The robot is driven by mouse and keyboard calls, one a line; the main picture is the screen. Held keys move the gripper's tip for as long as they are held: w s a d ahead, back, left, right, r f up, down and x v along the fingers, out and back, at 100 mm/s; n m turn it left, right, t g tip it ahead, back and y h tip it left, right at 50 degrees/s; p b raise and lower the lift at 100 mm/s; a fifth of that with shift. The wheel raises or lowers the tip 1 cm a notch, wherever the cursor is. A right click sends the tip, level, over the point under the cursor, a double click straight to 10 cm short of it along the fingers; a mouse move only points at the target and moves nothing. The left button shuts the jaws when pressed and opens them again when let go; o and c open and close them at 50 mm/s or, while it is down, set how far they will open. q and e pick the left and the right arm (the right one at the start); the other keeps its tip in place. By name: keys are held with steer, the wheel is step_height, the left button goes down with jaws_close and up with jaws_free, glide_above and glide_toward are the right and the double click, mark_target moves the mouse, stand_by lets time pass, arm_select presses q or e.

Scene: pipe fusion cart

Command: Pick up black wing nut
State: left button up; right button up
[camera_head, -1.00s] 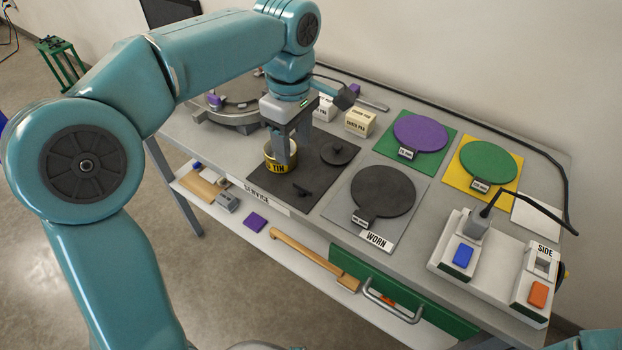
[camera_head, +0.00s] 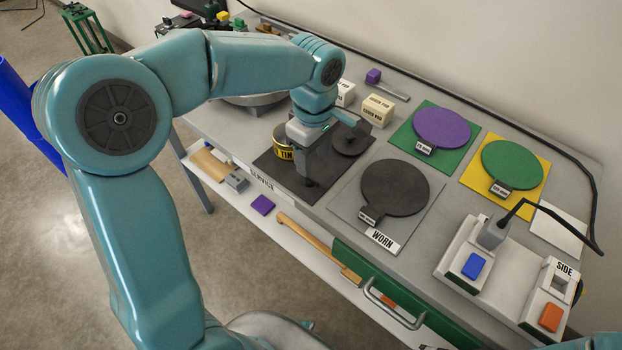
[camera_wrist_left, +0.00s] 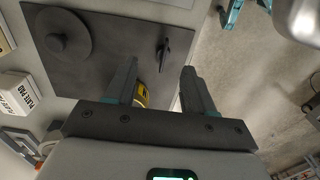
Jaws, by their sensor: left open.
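The black wing nut (camera_wrist_left: 163,50) stands on the dark mat (camera_wrist_left: 105,75) in the left wrist view, just beyond the fingertips and roughly between their lines. In the head view the nut is mostly hidden by my gripper, at the mat's front corner. My left gripper (camera_head: 307,174) points down over that corner, and its open, empty fingers show in the left wrist view (camera_wrist_left: 159,68). I cannot tell whether a finger touches the nut.
A yellow tin (camera_head: 284,155) stands on the mat left of my gripper. A round black lid with a knob (camera_head: 350,139) lies behind it. A worn black disc (camera_head: 394,187) lies to the right. White boxes (camera_head: 377,109) stand behind. A wooden-handled tool (camera_head: 318,247) lies on the lower shelf.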

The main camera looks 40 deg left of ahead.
mark_target(309, 180)
arm_select(q)
steer(key=shift+s+a+f, duration=0.2)
steer(key=shift+f, duration=0.45)
step_height(309, 180, down, 5)
steer(key=shift+s+a+r, duration=0.15)
steer(key=shift+r, duration=0.05)
jaws_close()
